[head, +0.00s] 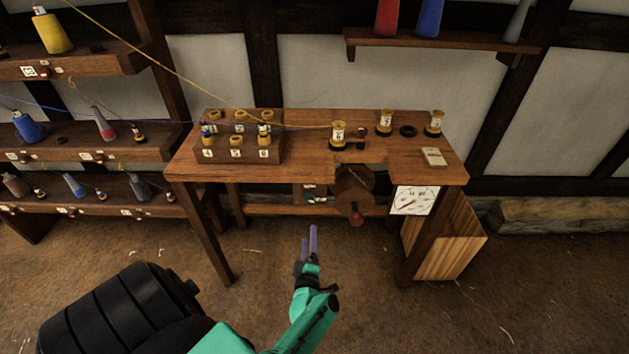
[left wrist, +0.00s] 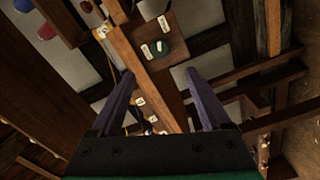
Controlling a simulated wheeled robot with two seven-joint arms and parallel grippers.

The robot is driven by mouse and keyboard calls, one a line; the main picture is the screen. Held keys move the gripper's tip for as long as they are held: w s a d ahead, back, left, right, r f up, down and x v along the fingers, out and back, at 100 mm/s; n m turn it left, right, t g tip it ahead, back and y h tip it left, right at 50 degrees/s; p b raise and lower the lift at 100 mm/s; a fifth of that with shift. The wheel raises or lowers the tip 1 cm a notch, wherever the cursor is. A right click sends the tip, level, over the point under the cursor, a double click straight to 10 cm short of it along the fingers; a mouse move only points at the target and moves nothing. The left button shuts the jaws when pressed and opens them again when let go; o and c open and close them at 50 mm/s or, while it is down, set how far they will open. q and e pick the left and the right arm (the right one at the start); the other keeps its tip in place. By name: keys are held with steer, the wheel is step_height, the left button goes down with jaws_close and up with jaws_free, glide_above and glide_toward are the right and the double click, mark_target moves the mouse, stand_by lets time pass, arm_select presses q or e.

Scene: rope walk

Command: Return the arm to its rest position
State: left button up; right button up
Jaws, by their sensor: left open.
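My left gripper (head: 311,240) is on a green arm in the lower middle of the head view. It is in front of the wooden table (head: 330,119), below its top and apart from it. In the left wrist view its two purple fingers (left wrist: 157,85) are spread, with nothing between them. My right gripper is in neither view.
The table carries a block (head: 239,157) of several small spools, three yellow spools (head: 338,133), and a white dial (head: 413,200) at its front. A wooden crate (head: 452,243) stands at right. Shelves (head: 90,149) with cones stand at left. The floor before the table is clear.

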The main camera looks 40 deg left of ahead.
arm_select(q)
steer(key=s+d+f+m+g+h, duration=0.2)
steer(key=s+d+f+m+h, duration=0.25)
steer(key=f+m, duration=0.35)
steer(key=s+d+f+m+g+h, duration=0.2)
steer(key=s+d+f+m+h, duration=0.3)
steer(key=f, duration=0.5)
steer(key=s+f+m+g, duration=0.4)
steer(key=s+f+m, duration=0.1)
steer(key=s, duration=0.7)
steer(key=s+a+f+m+g+h, duration=0.1)
steer(key=s+f+m+g, duration=0.4)
steer(key=s, duration=0.8)
steer(key=shift+f+m, duration=0.4)
steer(key=shift+w, duration=0.1)
